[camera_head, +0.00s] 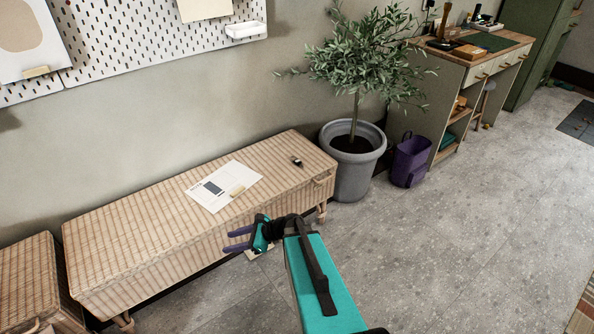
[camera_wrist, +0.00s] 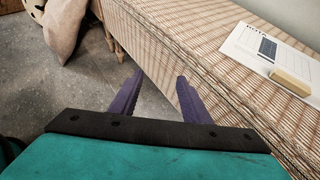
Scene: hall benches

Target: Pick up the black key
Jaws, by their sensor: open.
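A small black key (camera_head: 297,161) lies on top of the wicker bench (camera_head: 133,231), near its right end, in the head view. It does not show in the wrist view. My gripper (camera_head: 228,241) is open and empty in front of the bench's front side, to the left of and nearer than the key. In the wrist view the two purple fingers (camera_wrist: 157,95) stand apart with floor and the bench's front side behind them.
A white printed sheet (camera_head: 211,190) with a tan block (camera_head: 238,191) lies on the bench left of the key.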

